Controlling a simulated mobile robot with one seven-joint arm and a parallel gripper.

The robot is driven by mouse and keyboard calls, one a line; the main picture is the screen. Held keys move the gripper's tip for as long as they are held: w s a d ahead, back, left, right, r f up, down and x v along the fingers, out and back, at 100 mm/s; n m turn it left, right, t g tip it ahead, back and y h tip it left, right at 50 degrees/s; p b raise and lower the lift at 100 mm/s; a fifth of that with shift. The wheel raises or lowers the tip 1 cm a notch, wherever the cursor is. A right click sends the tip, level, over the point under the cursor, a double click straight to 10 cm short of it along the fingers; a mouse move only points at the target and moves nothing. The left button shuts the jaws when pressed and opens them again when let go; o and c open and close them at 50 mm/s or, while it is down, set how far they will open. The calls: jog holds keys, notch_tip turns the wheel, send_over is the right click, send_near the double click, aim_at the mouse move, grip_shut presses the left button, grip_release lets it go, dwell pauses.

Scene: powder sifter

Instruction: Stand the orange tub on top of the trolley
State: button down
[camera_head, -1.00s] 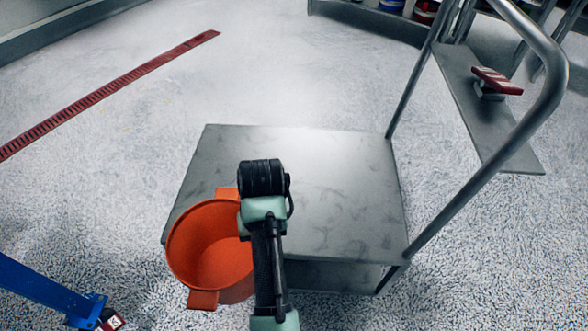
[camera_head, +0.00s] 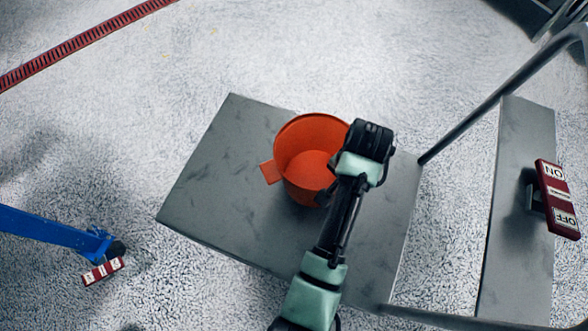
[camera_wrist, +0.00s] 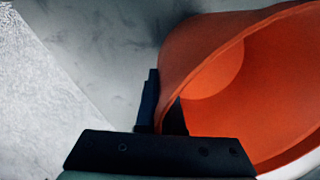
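The orange tub (camera_head: 305,165) is over the middle of the grey trolley top (camera_head: 215,200) in the head view, open end up. Its right side is hidden behind my arm. I cannot tell whether its base touches the trolley top or is slightly above it. In the wrist view the tub (camera_wrist: 215,85) fills the right side. My gripper (camera_wrist: 163,102) has one dark finger outside the tub's wall and one inside, closed on the wall near the rim. The trolley top (camera_wrist: 100,45) shows behind it.
The trolley's handle rail (camera_head: 490,105) rises at the right. Beyond it is a grey panel (camera_head: 515,150) with a red ON/OFF box (camera_head: 557,198). A blue bar (camera_head: 45,228) with a red-and-white box (camera_head: 103,271) is at the left. A red floor grate (camera_head: 85,40) lies far off.

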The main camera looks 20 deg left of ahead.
jog(key=s+r+m+p, duration=0.6)
jog(key=s+m+p, duration=0.1)
jog(key=m+p, duration=0.35)
jog(key=shift+n+t, duration=0.3)
jog(key=shift+n, duration=0.15)
jog(key=shift+w+f+b, duration=0.15)
jog(key=shift+f+b, duration=1.55)
jog(key=shift+f, duration=3.55)
jog(key=shift+f, duration=0.2)
jog(key=c, duration=1)
grip_release()
jog(key=shift+c, duration=0.2)
